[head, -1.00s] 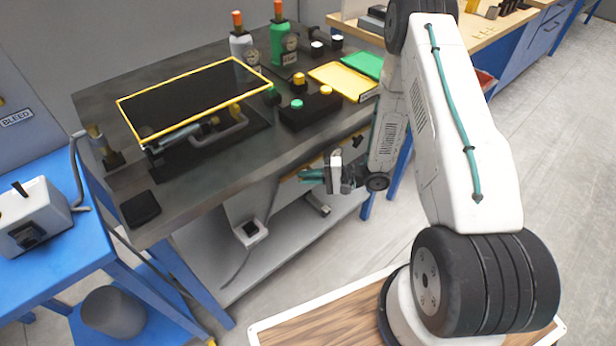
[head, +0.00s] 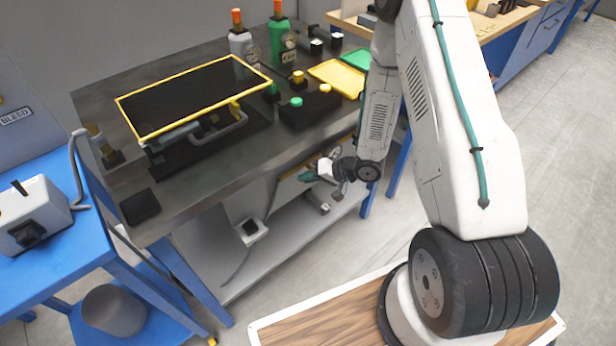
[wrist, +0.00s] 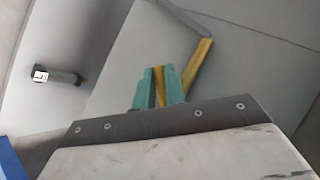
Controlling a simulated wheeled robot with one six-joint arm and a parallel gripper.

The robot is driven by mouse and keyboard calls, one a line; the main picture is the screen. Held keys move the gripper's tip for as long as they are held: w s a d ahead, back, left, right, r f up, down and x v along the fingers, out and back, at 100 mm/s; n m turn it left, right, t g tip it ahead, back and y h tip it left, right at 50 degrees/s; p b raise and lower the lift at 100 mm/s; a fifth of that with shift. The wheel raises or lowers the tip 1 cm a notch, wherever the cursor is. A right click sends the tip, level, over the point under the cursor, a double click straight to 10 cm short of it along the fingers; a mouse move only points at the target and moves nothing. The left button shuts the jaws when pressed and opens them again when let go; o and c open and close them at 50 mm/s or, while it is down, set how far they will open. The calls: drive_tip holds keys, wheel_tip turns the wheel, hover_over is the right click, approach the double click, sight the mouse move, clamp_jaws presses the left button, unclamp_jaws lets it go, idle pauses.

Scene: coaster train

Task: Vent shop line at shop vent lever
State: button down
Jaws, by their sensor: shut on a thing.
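My gripper (head: 310,176) is low in front of the bench's near right edge in the head view, its teal fingertips pointing left. In the wrist view the teal fingers (wrist: 160,88) are shut with a thin yellow piece between them. I take this to be part of the shop vent lever. A yellow bar (wrist: 198,66) slants just right of the fingers, its upper end meeting a grey rod. Whether the bar and the gripped piece are one cannot be told. No lever label is readable, and the contact is too small to judge in the head view.
The dark workbench (head: 225,165) carries a yellow-framed panel (head: 190,97), a button box (head: 310,105) and bottles. A grey fitting (wrist: 55,77) sits left of the fingers in the wrist view. A blue cart (head: 60,240) stands at left. The floor at right is clear.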

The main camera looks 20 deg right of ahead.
drive_tip(key=shift+w+d+f+n+t+h, duration=0.1)
drive_tip(key=shift+d+f+n+t+h, duration=0.2)
drive_tip(key=shift+n+h, duration=0.7)
drive_tip(key=shift+w+d+f+n+t+h, duration=0.15)
drive_tip(key=shift+d+n+t+h, duration=0.25)
drive_tip(key=shift+h, duration=1.2)
drive_tip(key=shift+w+d+f+n+t+h, duration=0.1)
drive_tip(key=shift+d+n+t+h, duration=0.3)
drive_tip(key=shift+h, duration=0.9)
drive_tip(key=shift+a+n, duration=0.1)
drive_tip(key=shift+n, duration=0.2)
drive_tip(key=c, duration=1.5)
unclamp_jaws()
drive_tip(key=shift+o, duration=0.2)
drive_tip(key=v, duration=0.7)
drive_tip(key=shift+s+r, duration=0.25)
drive_tip(key=shift+s, duration=0.05)
